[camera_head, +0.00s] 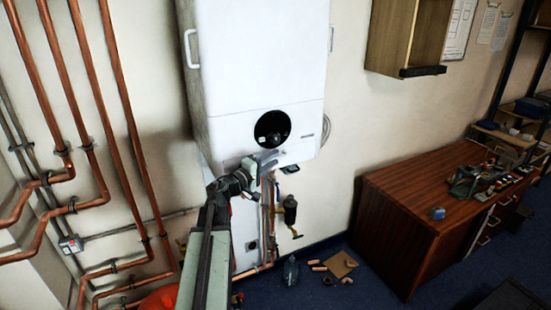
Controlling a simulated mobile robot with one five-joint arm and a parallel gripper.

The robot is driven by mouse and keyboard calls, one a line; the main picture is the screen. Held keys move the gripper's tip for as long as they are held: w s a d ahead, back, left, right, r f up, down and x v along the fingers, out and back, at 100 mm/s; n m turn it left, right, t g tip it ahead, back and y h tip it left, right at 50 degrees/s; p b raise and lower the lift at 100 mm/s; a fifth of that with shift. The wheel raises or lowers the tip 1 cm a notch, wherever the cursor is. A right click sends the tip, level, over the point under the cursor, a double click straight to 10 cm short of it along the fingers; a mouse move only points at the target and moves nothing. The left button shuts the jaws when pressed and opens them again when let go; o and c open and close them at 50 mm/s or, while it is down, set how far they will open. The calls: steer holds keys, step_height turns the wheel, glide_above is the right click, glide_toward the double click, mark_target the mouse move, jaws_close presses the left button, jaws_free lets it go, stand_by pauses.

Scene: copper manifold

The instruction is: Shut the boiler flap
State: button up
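The white boiler (262,50) hangs on the wall at top centre. Its lower front section, which looks like the flap (235,135), is below a seam and carries a round black dial (272,128). I cannot tell whether this flap is fully shut or slightly ajar. My arm reaches up from the bottom of the picture. My gripper (266,160) is at the boiler's lower edge, just below the dial. It overlaps the flap's bottom edge in view, and I cannot tell if it touches. The finger opening is too small to make out.
Copper pipes (118,100) run down the left wall, and more hang under the boiler. A brown workbench (420,200) stands at right, with a wooden wall cabinet (405,35) above. A bottle (290,270) and pipe pieces lie on the blue floor (330,290).

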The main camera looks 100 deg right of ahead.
steer(key=v, duration=0.6)
stand_by(0.3)
